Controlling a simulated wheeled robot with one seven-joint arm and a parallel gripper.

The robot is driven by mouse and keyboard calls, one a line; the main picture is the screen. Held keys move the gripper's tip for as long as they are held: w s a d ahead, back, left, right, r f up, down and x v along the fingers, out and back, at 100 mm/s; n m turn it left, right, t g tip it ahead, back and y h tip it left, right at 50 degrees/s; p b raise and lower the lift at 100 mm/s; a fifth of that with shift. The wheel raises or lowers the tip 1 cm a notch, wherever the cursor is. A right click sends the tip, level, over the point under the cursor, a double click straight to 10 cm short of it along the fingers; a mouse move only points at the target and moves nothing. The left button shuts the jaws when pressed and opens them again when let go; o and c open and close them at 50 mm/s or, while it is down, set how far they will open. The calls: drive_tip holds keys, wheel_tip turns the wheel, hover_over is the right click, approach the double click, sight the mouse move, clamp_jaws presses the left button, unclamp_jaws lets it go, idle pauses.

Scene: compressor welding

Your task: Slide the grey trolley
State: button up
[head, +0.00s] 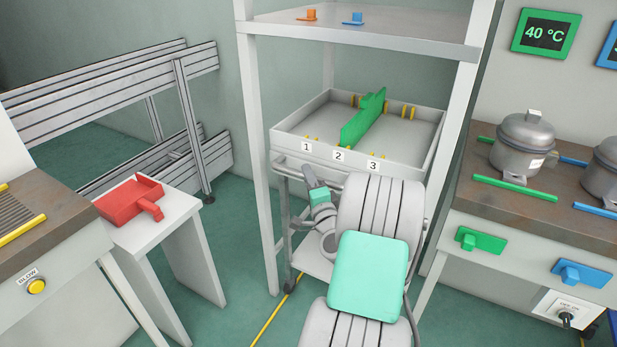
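The grey trolley (283,141) stands under a tall white frame in the head view. Its top is a shallow tray with front labels 1, 2 and 3 and a green divider (362,118) standing inside. A handle rail runs along its front, and part of its legs and lower shelf shows below. My arm crosses in front of the trolley and hides much of its lower right. My gripper (309,173) is at the left part of the front rail, at or very near it. Its fingers are too small and hidden to tell whether they grip the rail.
A shelf (400,36) above the trolley holds small orange and blue parts. A white stand (160,218) with a red part (130,200) is at the left. A workbench (510,222) with compressors is at the right. Green floor shows between the stand and the trolley.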

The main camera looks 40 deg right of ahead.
clamp_jaws()
idle(1.0)
